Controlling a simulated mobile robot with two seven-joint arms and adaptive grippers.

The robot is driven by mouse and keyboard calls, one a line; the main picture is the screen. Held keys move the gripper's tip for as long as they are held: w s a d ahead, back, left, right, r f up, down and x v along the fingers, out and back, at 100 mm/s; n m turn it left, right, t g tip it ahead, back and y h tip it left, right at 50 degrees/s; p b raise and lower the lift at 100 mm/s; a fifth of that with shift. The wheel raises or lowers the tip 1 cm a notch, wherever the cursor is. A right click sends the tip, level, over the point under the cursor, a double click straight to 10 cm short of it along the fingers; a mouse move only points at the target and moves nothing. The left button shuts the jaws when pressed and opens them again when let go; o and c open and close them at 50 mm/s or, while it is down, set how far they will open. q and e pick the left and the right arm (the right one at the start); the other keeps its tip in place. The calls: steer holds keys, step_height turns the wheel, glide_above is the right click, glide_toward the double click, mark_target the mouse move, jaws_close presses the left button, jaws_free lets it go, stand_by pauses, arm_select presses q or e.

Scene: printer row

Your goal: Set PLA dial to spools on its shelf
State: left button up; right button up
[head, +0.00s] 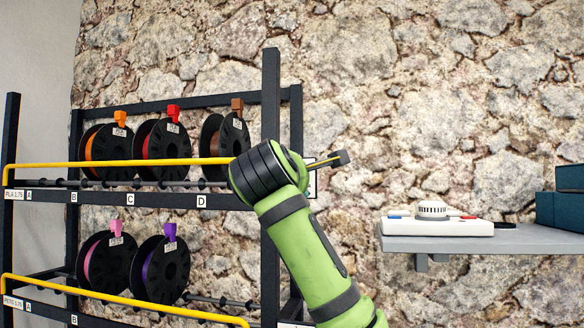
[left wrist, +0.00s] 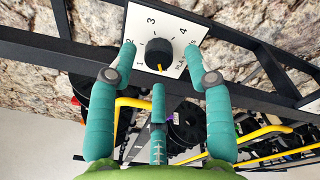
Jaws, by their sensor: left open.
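The PLA dial is a black knob (left wrist: 159,54) with a yellow pointer mark on a white plate (left wrist: 142,18) printed 1 to 5 and PLA. In the left wrist view the mark faces the bottom edge, just right of 1. My left gripper (left wrist: 160,66) is open, its teal fingers spread around the knob with a visible gap. The upper shelf, with a PLA 1.75 label (head: 14,195), shows three spools: orange (head: 104,152), red (head: 160,149) and brown (head: 225,146). My right gripper is out of view.
The lower shelf, with a PETG-like label (head: 13,301), holds a pink spool (head: 102,264) and a purple spool (head: 161,270). Yellow rails (head: 120,164) run along the shelf fronts. A grey wall shelf (head: 480,243) at right carries a white device (head: 437,222) and teal boxes (head: 560,211).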

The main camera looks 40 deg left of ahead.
arm_select(q)
steer(key=shift+w+a, duration=0.3)
steer(key=shift+w, duration=0.05)
steer(key=shift+d, duration=0.1)
steer(key=shift+c, duration=0.8)
jaws_close()
